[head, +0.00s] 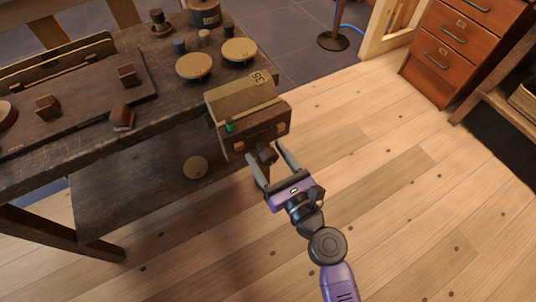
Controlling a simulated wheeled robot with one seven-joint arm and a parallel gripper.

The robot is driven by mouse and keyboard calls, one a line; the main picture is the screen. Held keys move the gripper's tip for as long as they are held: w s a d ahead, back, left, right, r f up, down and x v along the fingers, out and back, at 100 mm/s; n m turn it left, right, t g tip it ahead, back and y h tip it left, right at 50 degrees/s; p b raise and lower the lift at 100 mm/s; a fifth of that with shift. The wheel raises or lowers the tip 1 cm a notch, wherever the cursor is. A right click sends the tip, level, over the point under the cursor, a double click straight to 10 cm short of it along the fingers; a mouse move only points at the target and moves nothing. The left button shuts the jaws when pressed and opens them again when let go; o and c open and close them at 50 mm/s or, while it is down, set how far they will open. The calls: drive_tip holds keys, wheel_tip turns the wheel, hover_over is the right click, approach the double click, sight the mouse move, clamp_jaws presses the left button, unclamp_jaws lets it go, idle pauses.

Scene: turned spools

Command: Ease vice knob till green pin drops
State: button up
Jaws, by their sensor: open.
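The vice (256,127) is a brown block fixed at the right corner of the dark wooden workbench, with a tan piece marked 35 (241,96) along its top. The green pin (229,127) is a small bright green peg on the left part of its front face. The vice knob (267,153) is a dark brown piece sticking out from the front, low and near the middle. My gripper (268,162) is open, its two grey fingers on either side of the knob. I cannot tell whether the fingers touch the knob.
The workbench (90,150) holds tan round discs (194,65), small brown blocks (47,108) and a dark blue can (205,14). A lower shelf (140,205) is under it. The wooden floor (400,190) is clear to the right, up to a drawer cabinet (455,45).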

drive_tip(key=shift+c, duration=0.4)
drive_tip(key=c, duration=1.3)
